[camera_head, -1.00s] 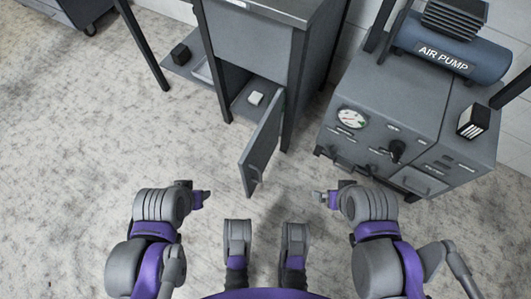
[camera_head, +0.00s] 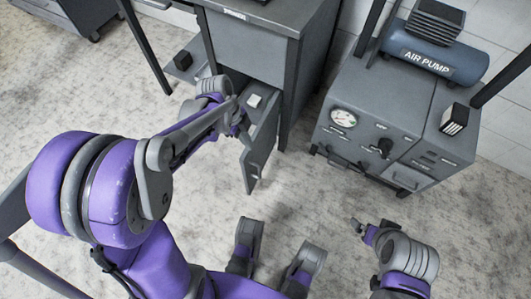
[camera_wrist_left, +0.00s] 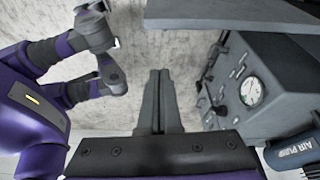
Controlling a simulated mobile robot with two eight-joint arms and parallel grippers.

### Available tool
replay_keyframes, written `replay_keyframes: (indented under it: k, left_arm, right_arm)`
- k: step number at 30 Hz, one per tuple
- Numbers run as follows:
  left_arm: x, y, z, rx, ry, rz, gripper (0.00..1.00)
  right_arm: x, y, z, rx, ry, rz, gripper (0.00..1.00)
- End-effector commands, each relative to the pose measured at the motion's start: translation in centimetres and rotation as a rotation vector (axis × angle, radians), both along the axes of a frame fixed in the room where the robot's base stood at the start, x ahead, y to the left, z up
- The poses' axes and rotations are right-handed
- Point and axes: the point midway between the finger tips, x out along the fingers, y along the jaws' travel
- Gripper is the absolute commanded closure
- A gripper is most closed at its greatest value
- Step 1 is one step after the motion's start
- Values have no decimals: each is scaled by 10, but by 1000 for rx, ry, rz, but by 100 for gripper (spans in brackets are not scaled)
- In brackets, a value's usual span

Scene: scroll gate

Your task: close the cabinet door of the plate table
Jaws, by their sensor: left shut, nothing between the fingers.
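The cabinet door (camera_head: 262,148) of the grey plate table (camera_head: 250,45) stands open, swung out toward me, with a handle on its outer face. My left arm reaches forward from the left. Its gripper (camera_head: 241,126) is at the cabinet opening, on the inner side of the door and close to it; I cannot tell if they touch. In the left wrist view its two fingers (camera_wrist_left: 160,95) are together with nothing between them. My right gripper (camera_head: 363,227) hangs away from the cabinet at the lower right, too small to judge.
A small white block (camera_head: 254,100) lies inside the cabinet. A grey machine (camera_head: 385,130) with a gauge and a blue air pump (camera_head: 440,50) stands to the right. A dark block (camera_head: 183,60) sits on a low shelf at left. Floor (camera_head: 300,190) before the door is clear.

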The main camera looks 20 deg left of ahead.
Motion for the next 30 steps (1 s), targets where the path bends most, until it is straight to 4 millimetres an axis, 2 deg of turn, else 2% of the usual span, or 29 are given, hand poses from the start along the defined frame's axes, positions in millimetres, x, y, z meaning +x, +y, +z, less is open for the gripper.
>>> replay_keyframes:
  k: [5,8,21,24,30]
  left_arm:
    - [4,2,-7,-20,-13,-71,100]
    - [4,-2,-18,-20,-13,-73,100]
    - [5,-32,-104,-18,-14,-72,100]
    - [4,-10,-99,-17,-13,-64,100]
    - [4,7,-98,-17,-14,-68,100]
  right_arm:
    - [0,0,1,0,0,0,0]
    - [1,0,-5,0,2,0,0]
    - [5,0,-42,0,13,0,0]
    - [5,0,-43,0,13,0,0]
    - [6,0,-46,0,14,0,0]
